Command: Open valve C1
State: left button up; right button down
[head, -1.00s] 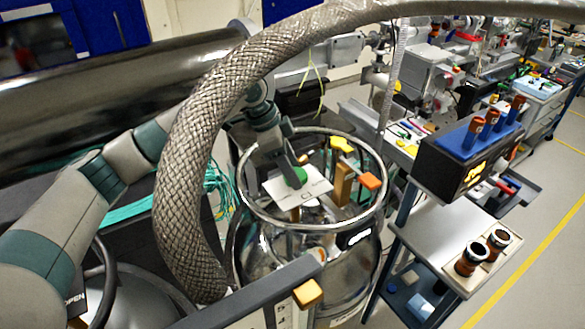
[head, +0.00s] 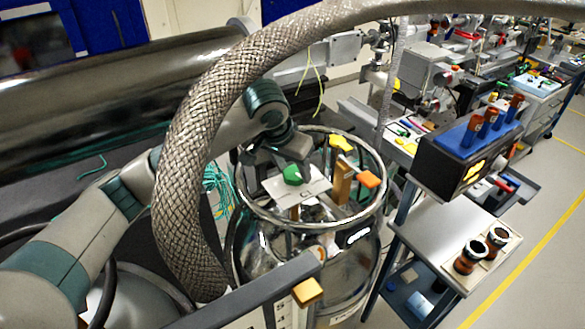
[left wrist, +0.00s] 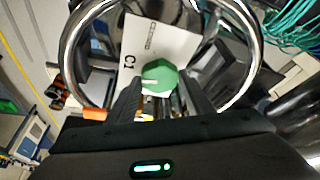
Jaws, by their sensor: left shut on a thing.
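Valve C1 has a green knob (head: 292,174) on top of a white label plate (head: 312,190), inside the ring of a shiny metal dewar (head: 340,262). In the left wrist view the green knob (left wrist: 160,80) shows a white mark at its left, and the plate (left wrist: 150,42) reads "C1". My left gripper (head: 283,170) reaches in over the ring from the left; in the left wrist view its fingers (left wrist: 165,98) are shut on the green knob. Part of the knob is hidden by the fingers. My right gripper is not in view.
A thick braided hose (head: 185,170) arches across my left arm. The metal ring (head: 378,200) surrounds the valves, with a yellow knob (head: 341,142) and an orange knob (head: 369,178) near C1. A cart (head: 440,232) stands at the right.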

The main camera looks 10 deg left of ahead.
pick_arm(q)
jog(key=n+y, duration=0.1)
jog(key=n, duration=0.3)
jog(key=shift+d+r+n+y, duration=0.2)
jog(key=shift+n+y, duration=0.1)
jog(key=shift+y, duration=0.1)
jog(key=n+y, duration=0.1)
jog(key=n, duration=0.3)
jog(key=shift+w+n+y, duration=0.1)
jog(key=shift+n+y, duration=0.3)
jog(key=shift+d, duration=0.1)
jog(key=o, duration=1)
jog(key=shift+f, duration=0.15)
jog(key=shift+o, duration=0.2)
jog(key=b+v, duration=0.4)
jog(key=v, duration=1.3)
jog(key=shift+r, duration=0.25)
jog(key=shift+w, duration=0.1)
